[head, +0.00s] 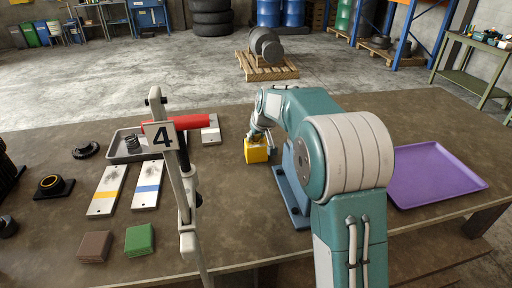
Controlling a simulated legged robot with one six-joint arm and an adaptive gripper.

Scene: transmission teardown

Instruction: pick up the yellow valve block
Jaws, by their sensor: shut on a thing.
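The yellow valve block (256,151) is a small yellow cube near the middle of the table. My gripper (257,138) comes down on it from above and is shut on it. The fingertips are small in this view and partly hidden against the block. I cannot tell whether the block touches the table or is slightly raised.
A blue-grey fixture (291,190) stands just right of the block, partly behind my arm. A purple tray (435,172) lies empty at the right. A red cylinder (178,125), a grey tray (122,153), white plates and brown (96,246) and green blocks (140,240) lie left.

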